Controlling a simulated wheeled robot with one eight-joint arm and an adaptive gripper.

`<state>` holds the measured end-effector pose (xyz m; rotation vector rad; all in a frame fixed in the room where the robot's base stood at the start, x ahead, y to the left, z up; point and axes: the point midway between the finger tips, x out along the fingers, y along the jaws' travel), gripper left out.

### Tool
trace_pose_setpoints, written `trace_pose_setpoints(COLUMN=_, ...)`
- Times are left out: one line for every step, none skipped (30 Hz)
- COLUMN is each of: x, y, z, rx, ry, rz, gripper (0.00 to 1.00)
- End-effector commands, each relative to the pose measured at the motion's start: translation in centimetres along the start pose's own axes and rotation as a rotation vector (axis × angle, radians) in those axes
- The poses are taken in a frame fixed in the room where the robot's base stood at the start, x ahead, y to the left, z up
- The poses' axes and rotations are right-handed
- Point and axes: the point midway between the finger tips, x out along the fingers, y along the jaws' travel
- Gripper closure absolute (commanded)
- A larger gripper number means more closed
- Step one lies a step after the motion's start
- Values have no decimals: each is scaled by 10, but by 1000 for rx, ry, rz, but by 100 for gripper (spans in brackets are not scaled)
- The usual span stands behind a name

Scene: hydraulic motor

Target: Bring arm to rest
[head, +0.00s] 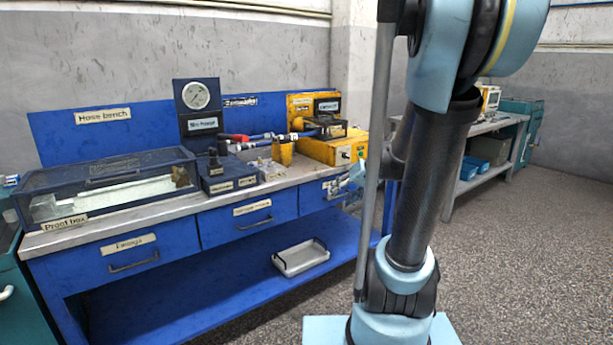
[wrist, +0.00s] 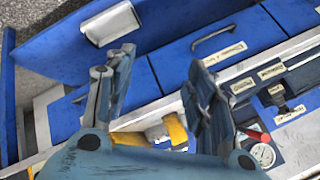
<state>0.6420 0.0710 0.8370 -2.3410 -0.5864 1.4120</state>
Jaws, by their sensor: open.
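My gripper (wrist: 157,95) is open in the wrist view, its two blue-grey fingers spread well apart. Nothing is visibly clamped between them. Beyond the fingers, a yellow object (wrist: 176,130) shows on the bench side, partly hidden by the gripper body; I cannot tell how far off it is. My arm (head: 425,180) stands tall at the right of centre in the head view, in front of the bench's right end. Most of the gripper is hidden behind it there.
Speckled floor (head: 530,250) is clear at right.

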Motion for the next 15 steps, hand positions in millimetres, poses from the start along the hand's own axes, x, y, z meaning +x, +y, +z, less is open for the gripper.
trace_pose_setpoints(x=-3, y=-2, z=15, rx=-4, ry=-23, rz=24, gripper=50)
trace_pose_setpoints(x=-5, y=-2, z=23, rx=-5, ry=-37, rz=40, gripper=50)
trace_pose_setpoints(x=-8, y=-1, z=33, rx=-6, ry=-54, rz=62, gripper=50)
trace_pose_setpoints(x=-10, y=0, z=41, rx=-6, ry=-67, rz=78, gripper=50)
trace_pose_setpoints(x=-12, y=0, z=49, rx=-7, ry=-80, rz=94, gripper=50)
trace_pose_setpoints(x=-14, y=1, z=60, rx=-9, ry=-97, rz=116, gripper=50)
trace_pose_setpoints(x=-17, y=2, z=67, rx=-9, ry=-109, rz=133, gripper=50)
trace_pose_setpoints(x=-19, y=4, z=76, rx=-10, ry=-121, rz=151, gripper=50)
trace_pose_setpoints(x=-22, y=6, z=85, rx=-10, ry=-136, rz=175, gripper=50)
trace_pose_setpoints(x=-24, y=7, z=93, rx=-12, ry=-146, rz=191, gripper=50)
trace_pose_setpoints(x=-26, y=9, z=101, rx=-13, ry=-157, rz=209, gripper=50)
trace_pose_setpoints(x=-29, y=12, z=111, rx=-13, ry=-171, rz=233, gripper=50)
trace_pose_setpoints(x=-32, y=14, z=118, rx=-14, ry=-182, rz=252, gripper=50)
trace_pose_setpoints(x=-34, y=16, z=126, rx=-15, ry=-191, rz=270, gripper=50)
trace_pose_setpoints(x=-37, y=20, z=135, rx=-16, ry=-203, rz=295, gripper=50)
